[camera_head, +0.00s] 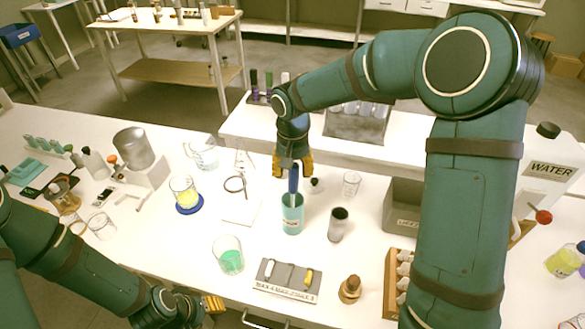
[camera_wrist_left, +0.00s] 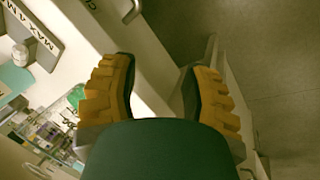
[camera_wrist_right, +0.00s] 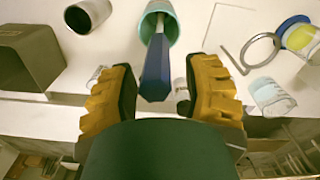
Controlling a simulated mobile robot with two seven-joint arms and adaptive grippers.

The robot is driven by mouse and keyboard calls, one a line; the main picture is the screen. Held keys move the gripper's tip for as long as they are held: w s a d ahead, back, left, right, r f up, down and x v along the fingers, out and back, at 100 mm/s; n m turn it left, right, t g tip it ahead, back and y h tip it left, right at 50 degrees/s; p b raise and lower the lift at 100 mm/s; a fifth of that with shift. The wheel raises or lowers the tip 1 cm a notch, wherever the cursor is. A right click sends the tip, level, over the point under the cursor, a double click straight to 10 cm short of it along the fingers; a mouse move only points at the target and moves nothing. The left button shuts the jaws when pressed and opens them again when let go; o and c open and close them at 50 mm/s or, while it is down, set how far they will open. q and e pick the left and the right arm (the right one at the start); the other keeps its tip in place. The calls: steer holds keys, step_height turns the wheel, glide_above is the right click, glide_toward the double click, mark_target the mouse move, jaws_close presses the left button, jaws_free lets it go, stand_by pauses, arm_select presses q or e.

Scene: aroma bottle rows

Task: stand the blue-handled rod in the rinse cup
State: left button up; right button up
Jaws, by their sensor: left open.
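The rinse cup (camera_head: 292,222) is a teal cup standing on the white bench; its rim shows in the right wrist view (camera_wrist_right: 172,12). The blue-handled rod (camera_head: 293,178) stands in it, handle up; its blue handle (camera_wrist_right: 155,75) points toward the right wrist camera. My right gripper (camera_head: 293,163) is above the cup, fingers on either side of the handle's top. In the right wrist view (camera_wrist_right: 162,85) the fingers are spread, with gaps on both sides of the handle. My left gripper (camera_head: 212,304) is open and empty at the bench's front edge.
A dark-mouthed cylinder (camera_head: 338,225) stands right of the cup, and a beaker of green liquid (camera_head: 228,256) in front of it. A grey rack (camera_head: 287,280) lies nearer the front edge. A grey bin (camera_head: 402,208) is farther right, and a raised shelf (camera_head: 400,150) runs behind.

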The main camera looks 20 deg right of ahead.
steer(key=shift+r, duration=0.1)
step_height(320, 180, up, 12)
steer(key=shift+f, duration=0.1)
stand_by(0.5)
stand_by(0.9)
